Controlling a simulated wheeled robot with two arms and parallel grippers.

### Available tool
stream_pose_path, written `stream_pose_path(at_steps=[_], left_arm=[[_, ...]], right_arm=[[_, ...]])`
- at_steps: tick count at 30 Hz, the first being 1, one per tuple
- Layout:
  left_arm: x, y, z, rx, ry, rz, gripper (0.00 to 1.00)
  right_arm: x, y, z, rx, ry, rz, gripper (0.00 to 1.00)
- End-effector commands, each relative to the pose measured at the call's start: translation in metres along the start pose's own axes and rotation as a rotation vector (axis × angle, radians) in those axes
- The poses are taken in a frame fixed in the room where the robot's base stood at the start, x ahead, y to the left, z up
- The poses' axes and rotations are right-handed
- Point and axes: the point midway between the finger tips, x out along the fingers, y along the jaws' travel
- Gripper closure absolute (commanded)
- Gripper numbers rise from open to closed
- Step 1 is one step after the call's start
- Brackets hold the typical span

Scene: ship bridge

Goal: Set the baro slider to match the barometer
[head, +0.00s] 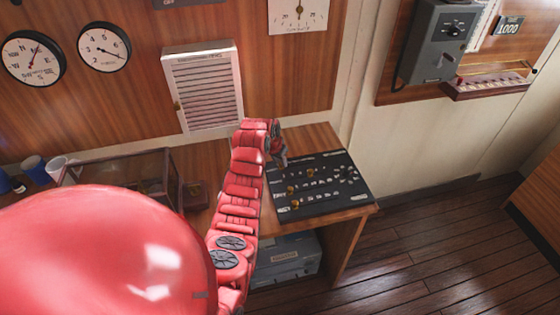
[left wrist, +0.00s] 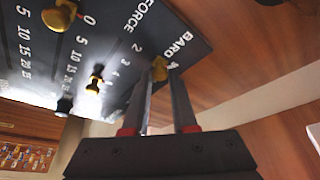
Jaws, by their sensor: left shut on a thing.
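A black control panel (head: 318,182) with white markings and several brass knobs lies on the wooden desk. In the left wrist view the panel shows the labels BARO and FORCE. The brass baro slider knob (left wrist: 159,69) sits beside the word BARO, between the fingertips of my left gripper (left wrist: 162,80), which is shut on it. In the head view my left gripper (head: 279,155) reaches down at the panel's far left corner and hides the knob. Two round dials (head: 104,47) and a square white gauge (head: 298,12) are on the wall; I cannot tell which is the barometer.
A glass case (head: 125,178) stands on the desk left of my arm. Blue and white cups (head: 35,168) are further left. A white louvred vent (head: 204,88) and a grey wall box (head: 440,40) are on the walls. Floor right of the desk is clear.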

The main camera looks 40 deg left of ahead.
Motion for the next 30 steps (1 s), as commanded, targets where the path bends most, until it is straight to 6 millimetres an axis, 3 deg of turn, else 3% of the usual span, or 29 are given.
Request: stream_pose_path(at_steps=[25,30], left_arm=[[0.000,0.000,-0.001,0.000,0.001,0.000,1.00],[0.013,0.017,-0.014,0.002,0.003,0.003,1.00]], right_arm=[[-0.001,0.000,0.000,0.000,0.000,0.000,0.42],[-0.022,-0.001,0.004,0.000,0.000,0.000,0.42]])
